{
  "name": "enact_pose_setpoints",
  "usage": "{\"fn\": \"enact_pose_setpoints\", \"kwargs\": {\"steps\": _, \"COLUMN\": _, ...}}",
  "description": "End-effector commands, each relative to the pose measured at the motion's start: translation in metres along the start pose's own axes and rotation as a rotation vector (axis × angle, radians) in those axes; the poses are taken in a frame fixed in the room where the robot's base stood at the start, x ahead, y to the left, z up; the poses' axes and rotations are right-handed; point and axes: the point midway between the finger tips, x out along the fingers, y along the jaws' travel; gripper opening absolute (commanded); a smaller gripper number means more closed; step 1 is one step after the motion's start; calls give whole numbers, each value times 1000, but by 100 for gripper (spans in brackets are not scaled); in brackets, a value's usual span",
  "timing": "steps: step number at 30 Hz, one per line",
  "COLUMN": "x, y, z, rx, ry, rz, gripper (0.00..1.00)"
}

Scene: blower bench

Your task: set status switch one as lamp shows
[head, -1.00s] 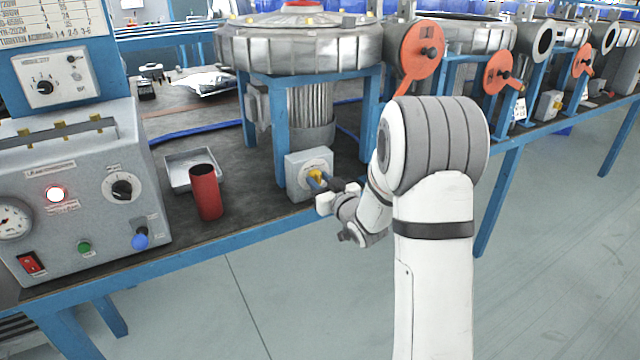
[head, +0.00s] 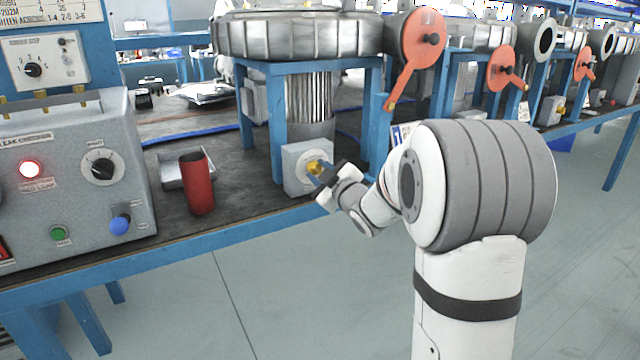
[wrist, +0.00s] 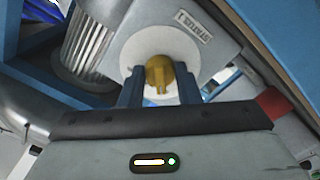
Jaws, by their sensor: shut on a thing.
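The status switch one is a grey box (head: 297,185) on the bench under the nearest blower. It has a round white plate and a yellow knob (head: 314,167). In the wrist view the yellow knob (wrist: 159,72) sits between blue fingers, on the white plate (wrist: 190,58). A label reading STATUS 1 (wrist: 195,27) shows upside down. My gripper (head: 321,174) is shut on the knob; in the wrist view its fingers (wrist: 160,82) stand at both sides of it. A lamp (head: 30,169) glows red with a bright white centre on the grey console (head: 75,200) at left.
A red cylinder (head: 198,183) and a metal tray (head: 173,172) stand between console and switch. The blower (head: 300,35) rests on a blue frame (head: 276,125). An orange lever disc (head: 424,38) is above right of my gripper. The floor in front is clear.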

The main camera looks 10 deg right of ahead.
Motion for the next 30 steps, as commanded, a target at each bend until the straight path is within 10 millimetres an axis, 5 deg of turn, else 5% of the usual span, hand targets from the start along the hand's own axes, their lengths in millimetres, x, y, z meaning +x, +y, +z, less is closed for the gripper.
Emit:
{"fn": "enact_pose_setpoints", "kwargs": {"steps": 20, "x": 0, "y": -1, "z": 0, "rx": -75, "ry": 1, "rz": -2, "gripper": 7}}
{"fn": "enact_pose_setpoints", "kwargs": {"steps": 21, "x": 0, "y": -1, "z": 0, "rx": -75, "ry": 1, "rz": -3, "gripper": 31}}
{"fn": "enact_pose_setpoints", "kwargs": {"steps": 30, "x": 0, "y": 0, "z": 0, "rx": -74, "ry": 0, "rz": -2, "gripper": 51}}
